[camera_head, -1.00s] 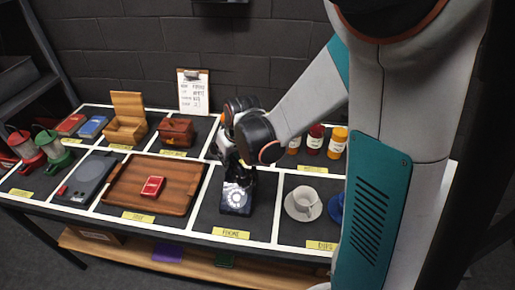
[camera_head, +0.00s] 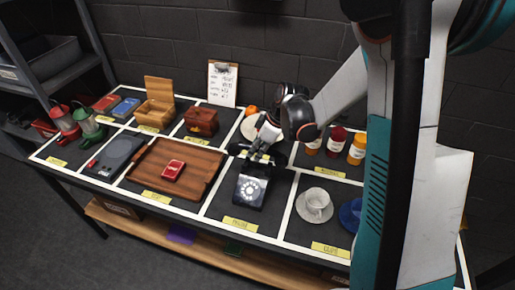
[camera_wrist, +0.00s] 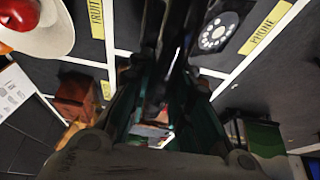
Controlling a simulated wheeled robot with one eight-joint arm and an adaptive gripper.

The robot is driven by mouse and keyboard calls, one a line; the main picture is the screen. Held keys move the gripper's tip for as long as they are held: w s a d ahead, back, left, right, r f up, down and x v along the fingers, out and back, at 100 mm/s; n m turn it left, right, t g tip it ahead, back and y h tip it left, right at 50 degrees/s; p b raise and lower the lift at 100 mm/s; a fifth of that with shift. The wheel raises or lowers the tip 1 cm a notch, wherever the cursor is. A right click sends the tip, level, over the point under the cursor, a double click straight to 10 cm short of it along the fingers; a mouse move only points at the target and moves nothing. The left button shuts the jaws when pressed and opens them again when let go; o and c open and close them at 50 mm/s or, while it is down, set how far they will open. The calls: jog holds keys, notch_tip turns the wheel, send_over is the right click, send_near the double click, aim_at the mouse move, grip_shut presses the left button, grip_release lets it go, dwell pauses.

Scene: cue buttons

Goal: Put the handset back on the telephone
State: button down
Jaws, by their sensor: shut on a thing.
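The black telephone (camera_head: 251,190) with a pale round dial stands in the section labelled PHONE in the head view. Part of it and its dial (camera_wrist: 217,32) show at the upper right of the wrist view. My gripper (camera_head: 259,154) is just behind the telephone, as the head view shows it, and is shut on the dark handset (camera_head: 276,160). The handset lies crosswise in the jaws, its ends showing on both sides. In the wrist view the handset (camera_wrist: 163,60) is a dark bar between the fingers. Its height over the table is hard to tell.
A white cup (camera_head: 314,203) on a saucer stands right of the telephone. A wooden tray (camera_head: 150,186) with a red box lies left. Bottles (camera_head: 357,148) stand behind at right, near my arm. A wooden chest (camera_head: 201,121) is at back left.

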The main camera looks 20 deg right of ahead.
aim_at(255, 168)
jog(key=shift+f+b, duration=2.45)
jog(key=shift+f, duration=0.95)
jog(key=shift+s+f, duration=0.1)
jog(key=shift+s, duration=0.15)
jog(key=c, duration=1.4)
grip_release()
jog(key=shift+f, duration=0.1)
jog(key=shift+o, duration=0.2)
jog(key=shift+w+f, duration=0.15)
jog(key=shift+w, duration=0.05)
jog(key=shift+r, duration=0.2)
